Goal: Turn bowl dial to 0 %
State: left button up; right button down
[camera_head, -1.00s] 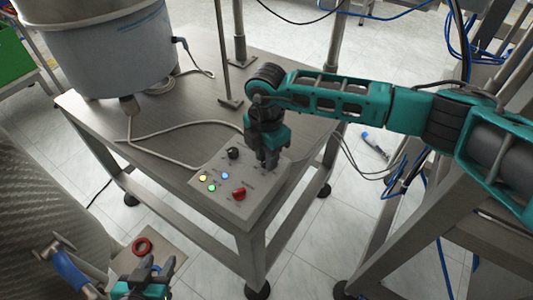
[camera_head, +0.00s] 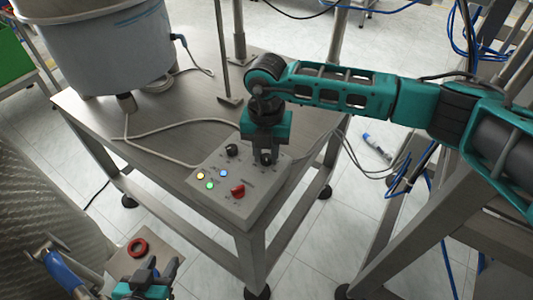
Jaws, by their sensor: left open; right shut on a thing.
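The grey control box (camera_head: 221,205) sits at the near corner of the metal table. It carries a black knob (camera_head: 232,150), a red knob (camera_head: 238,190) and yellow, green and blue lights. My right gripper (camera_head: 266,159) points down at the box's back right part and is shut on a dial there. The fingers hide that dial, so its pointer and setting cannot be seen. The box's labels are too small to read. My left gripper (camera_head: 145,278) is open and empty at the bottom edge, low and away from the box.
A large grey bowl (camera_head: 100,50) stands at the table's back left. A cable runs from the box across the table (camera_head: 180,120). A metal post (camera_head: 222,50) rises behind my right wrist.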

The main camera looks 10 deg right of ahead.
jog(key=n+b, duration=0.2)
jog(key=n, duration=0.2)
jog(key=shift+f+n, duration=0.1)
jog(key=shift+n, duration=0.3)
jog(key=n+b, duration=0.1)
jog(key=n, duration=0.1)
jog(key=shift+n, duration=0.3)
jog(key=shift+n+b, duration=0.65)
jog(key=shift+n, duration=0.35)
jog(key=n+b, duration=0.1)
jog(key=n, duration=0.1)
jog(key=shift+n, duration=0.3)
jog(key=n+b, duration=0.2)
jog(key=n, duration=0.1)
jog(key=shift+n, duration=0.3)
jog(key=n+b, duration=0.1)
jog(key=n, duration=0.1)
jog(key=shift+n, duration=0.4)
pick_arm(q)
notch_tip(320, 180, down, 6)
jog(key=w+d+b, duration=0.1)
jog(key=d, duration=0.1)
jog(key=shift+h, duration=0.3)
pick_arm(e)
jog(key=shift+n, duration=0.6)
pick_arm(q)
jog(key=shift+f, duration=0.15)
jog(key=shift+w, duration=0.1)
